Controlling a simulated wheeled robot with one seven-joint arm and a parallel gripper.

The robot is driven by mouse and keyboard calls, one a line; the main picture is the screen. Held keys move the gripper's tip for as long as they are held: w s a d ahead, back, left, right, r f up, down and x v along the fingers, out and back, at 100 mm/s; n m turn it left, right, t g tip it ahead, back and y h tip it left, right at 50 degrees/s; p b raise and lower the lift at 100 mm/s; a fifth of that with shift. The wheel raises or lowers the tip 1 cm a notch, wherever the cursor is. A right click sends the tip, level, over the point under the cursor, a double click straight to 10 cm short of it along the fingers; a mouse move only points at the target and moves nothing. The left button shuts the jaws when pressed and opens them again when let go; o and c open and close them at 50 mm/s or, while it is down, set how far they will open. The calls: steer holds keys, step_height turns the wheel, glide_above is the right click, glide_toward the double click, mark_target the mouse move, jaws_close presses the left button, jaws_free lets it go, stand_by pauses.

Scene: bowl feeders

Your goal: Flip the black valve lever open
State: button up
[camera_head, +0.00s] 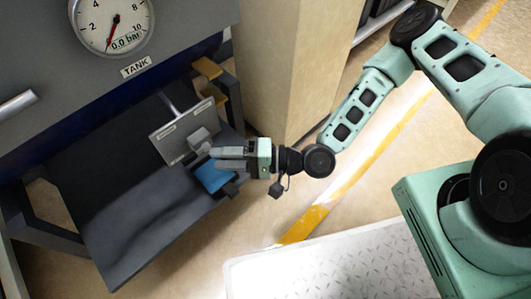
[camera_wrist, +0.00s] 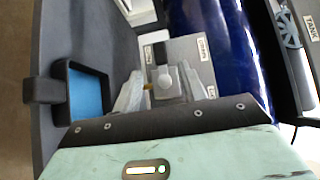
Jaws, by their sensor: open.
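The grey valve plate (camera_head: 172,138) with small white labels stands upright on the dark bench. A short black lever (camera_wrist: 160,52) points up from the hub in that picture. My gripper (camera_head: 212,152) reaches in from the right, close to the hub. In the wrist view my gripper (camera_wrist: 163,88) is open, with one finger on each side of the hub and the lever beyond the fingertips. I cannot tell whether a finger touches the hub. The lever is not clear in the head view.
A blue-lined tray (camera_head: 212,175) sits just below my gripper; it is at the left in the wrist view (camera_wrist: 88,92). A blue tank (camera_wrist: 215,40) lies behind the plate. The TANK gauge (camera_head: 112,22) shows 0.0 bar. The dark bench top (camera_head: 110,200) is clear at left.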

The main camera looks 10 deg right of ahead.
steer(key=p+v, duration=0.1)
steer(key=v, duration=0.8)
steer(key=shift+d, duration=0.2)
steer(key=w+d+r+n+g+h+p, duration=0.2)
steer(key=w+d+r+n+g+h, duration=0.25)
steer(key=d+n+h, duration=0.6)
steer(key=s+a+r+h, duration=0.1)
steer(key=s+r+h, duration=0.1)
steer(key=s+r, duration=0.35)
steer(key=s+a+r+h+p, duration=0.1)
steer(key=s+a+r+h, duration=0.15)
steer(key=r, duration=0.65)
steer(key=s+r+h, duration=0.2)
steer(key=s+r, duration=0.3)
steer(key=r, duration=0.2)
step_height(320, 180, up, 38)
steer(key=p, duration=3.8)
steer(key=shift+w+a, duration=0.15)
steer(key=shift+w, duration=0.1)
